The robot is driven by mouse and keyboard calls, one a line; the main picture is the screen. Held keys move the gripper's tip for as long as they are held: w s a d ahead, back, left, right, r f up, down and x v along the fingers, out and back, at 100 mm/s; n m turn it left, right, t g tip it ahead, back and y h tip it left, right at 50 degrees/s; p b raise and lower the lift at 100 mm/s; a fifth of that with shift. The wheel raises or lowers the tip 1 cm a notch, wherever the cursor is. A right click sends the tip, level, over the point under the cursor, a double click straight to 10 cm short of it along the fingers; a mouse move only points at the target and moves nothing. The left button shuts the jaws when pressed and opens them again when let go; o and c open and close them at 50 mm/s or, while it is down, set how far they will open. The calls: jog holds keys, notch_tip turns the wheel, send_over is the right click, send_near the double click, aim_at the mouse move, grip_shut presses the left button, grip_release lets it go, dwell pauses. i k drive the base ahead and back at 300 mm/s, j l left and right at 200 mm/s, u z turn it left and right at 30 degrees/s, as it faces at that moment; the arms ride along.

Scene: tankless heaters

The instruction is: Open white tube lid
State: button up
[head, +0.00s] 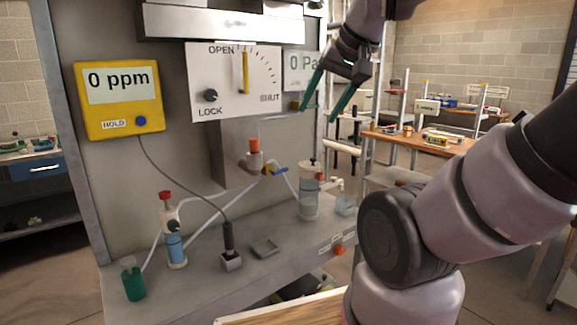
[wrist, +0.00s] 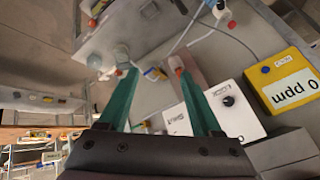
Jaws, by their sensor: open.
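My gripper (head: 318,114) is open and empty, raised in front of the panel's right edge. Its two green fingers also show in the wrist view (wrist: 157,73). I cannot tell for sure which part is the white tube lid. A white tube with an orange-red cap (head: 254,146) stands against the panel, left of and below my gripper. A clear cylinder (head: 309,197) with a dark top and an orange part stands on the bench below my gripper. A blue-filled column (head: 176,250) with a red cap stands at the left. My fingers appear apart from all of these.
A yellow "0 ppm" meter (head: 120,100), a white OPEN/SHUT dial board (head: 222,95) and a "0 Pa" display (head: 298,72) are on the panel. White hoses cross behind.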

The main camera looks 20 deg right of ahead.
aim_at(312, 165)
jog(key=i+l+z, duration=0.1)
jog(key=i+l, duration=0.75)
